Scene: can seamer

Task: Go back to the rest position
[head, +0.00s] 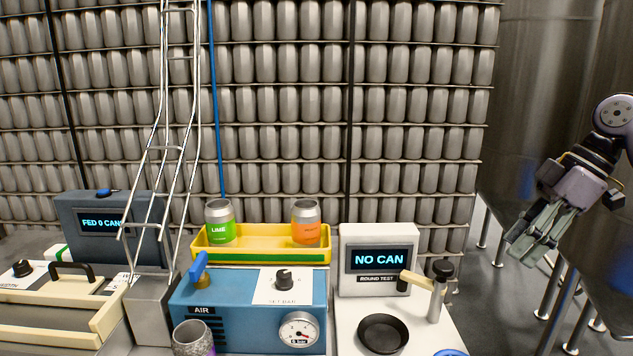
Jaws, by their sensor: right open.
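My right gripper (532,236) is in the air at the right of the head view, pointing down and to the left. It is open and nothing shows between its fingers. It is apart from the machines, to the right of the white round-test unit (376,236). My left gripper is not in the head view.
A yellow tray (262,254) holds a green lime can (219,222) and an orange can (306,222). In front are a blue air unit (240,312), a dark screen box (100,224), a wire chute (165,150) and an open can (192,338). Steel tanks (545,90) stand behind my right arm.

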